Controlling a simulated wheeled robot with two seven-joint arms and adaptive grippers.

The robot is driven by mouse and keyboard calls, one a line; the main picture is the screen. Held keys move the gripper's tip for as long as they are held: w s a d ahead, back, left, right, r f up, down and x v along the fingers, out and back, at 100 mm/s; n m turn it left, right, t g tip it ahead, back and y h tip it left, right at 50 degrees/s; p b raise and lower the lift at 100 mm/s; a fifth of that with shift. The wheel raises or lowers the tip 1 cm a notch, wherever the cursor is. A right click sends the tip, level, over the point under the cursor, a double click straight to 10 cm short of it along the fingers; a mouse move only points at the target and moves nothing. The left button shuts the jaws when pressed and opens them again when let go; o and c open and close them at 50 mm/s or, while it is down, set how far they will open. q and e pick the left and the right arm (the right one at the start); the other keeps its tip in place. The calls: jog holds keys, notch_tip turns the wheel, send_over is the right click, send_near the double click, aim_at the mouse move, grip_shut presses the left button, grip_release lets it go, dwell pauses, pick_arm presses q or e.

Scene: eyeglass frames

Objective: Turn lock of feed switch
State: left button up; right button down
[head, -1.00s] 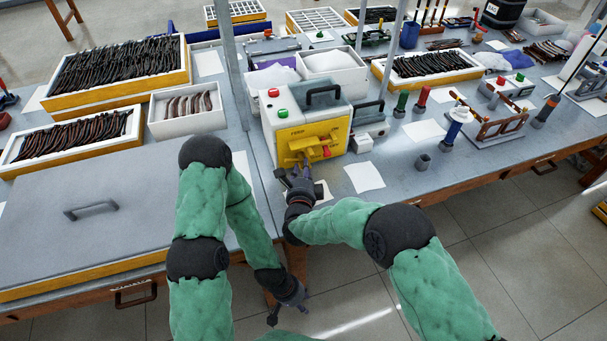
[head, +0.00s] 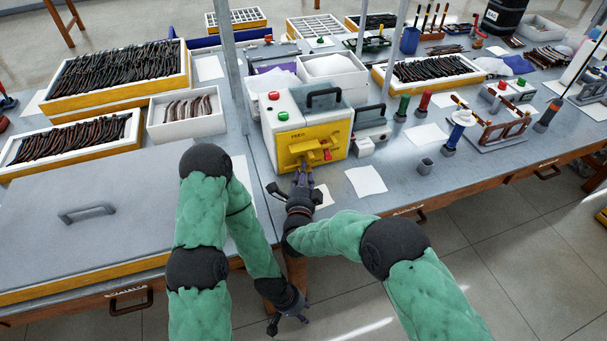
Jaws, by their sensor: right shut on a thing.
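The feed switch is on the yellow front panel (head: 291,142) of a white machine (head: 345,101) on the table. A yellow lever piece (head: 305,149) sticks out of this panel, with a small red part (head: 327,155) to its right. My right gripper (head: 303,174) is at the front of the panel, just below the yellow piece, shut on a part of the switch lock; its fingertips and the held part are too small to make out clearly. My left gripper (head: 290,316) hangs low in front of the table edge, away from the machine, with its fingers apart and empty.
A green button (head: 282,113) and a red button (head: 274,96) sit on the machine's top. White paper sheets (head: 366,181) lie to its right. A grey lidded case (head: 120,215) fills the table at left. A metal post (head: 236,80) stands beside the machine.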

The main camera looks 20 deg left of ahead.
jog(key=shift+s+f, duration=0.15)
jog(key=shift+f, duration=0.35)
jog(key=c, duration=1.2)
grip_release()
jog(key=shift+r, duration=0.15)
jog(key=shift+r, duration=0.1)
jog(key=v, duration=0.7)
jog(key=shift+s, duration=0.15)
